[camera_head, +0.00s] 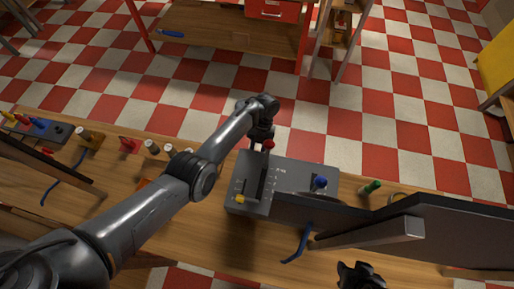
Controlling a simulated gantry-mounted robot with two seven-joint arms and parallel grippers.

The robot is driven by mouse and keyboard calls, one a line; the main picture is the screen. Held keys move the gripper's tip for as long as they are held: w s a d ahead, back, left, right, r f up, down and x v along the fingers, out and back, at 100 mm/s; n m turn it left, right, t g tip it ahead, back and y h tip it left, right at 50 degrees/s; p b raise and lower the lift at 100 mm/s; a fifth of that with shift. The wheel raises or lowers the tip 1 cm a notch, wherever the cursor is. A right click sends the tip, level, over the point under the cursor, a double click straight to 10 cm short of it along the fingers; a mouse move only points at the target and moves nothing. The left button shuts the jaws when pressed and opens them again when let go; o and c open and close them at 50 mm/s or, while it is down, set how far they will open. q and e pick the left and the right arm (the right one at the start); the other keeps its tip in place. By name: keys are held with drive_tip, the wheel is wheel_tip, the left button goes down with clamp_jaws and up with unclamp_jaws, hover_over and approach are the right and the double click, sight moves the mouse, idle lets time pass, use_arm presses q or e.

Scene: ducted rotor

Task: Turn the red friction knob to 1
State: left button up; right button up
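The red knob (269,145) sits at the far edge of a grey panel box (300,175) on the wooden bench. Small pale markings show on the panel, too small to read. My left gripper (262,137) is right at the red knob, pointing down beside or over it. I cannot tell whether its fingers touch the knob or how far apart they are. My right gripper (360,276) is a dark shape at the bottom edge, partly cut off, away from the panel.
A blue knob (320,183) and a yellow knob (241,199) are on the same box. A green-handled item (371,187) lies to its right. Small coloured parts, including a red one (128,145), line the bench at left. A dark slab (430,230) covers the right side.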

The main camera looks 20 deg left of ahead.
use_arm(q)
drive_tip(key=y+b, duration=0.1)
drive_tip(key=b, duration=0.1)
drive_tip(key=y+b, duration=0.1)
drive_tip(key=shift+w+d+f+n+y, duration=0.1)
drive_tip(key=shift+d+f+n+y, duration=0.15)
drive_tip(key=shift+n+y, duration=0.05)
drive_tip(key=shift+r+g+y+b, duration=0.15)
drive_tip(key=shift+g+y+b, duration=0.4)
drive_tip(key=shift+b, duration=0.25)
drive_tip(key=o, duration=1.1)
drive_tip(key=shift+d, duration=0.1)
drive_tip(key=shift+c, duration=0.2)
drive_tip(key=shift+r, duration=0.1)
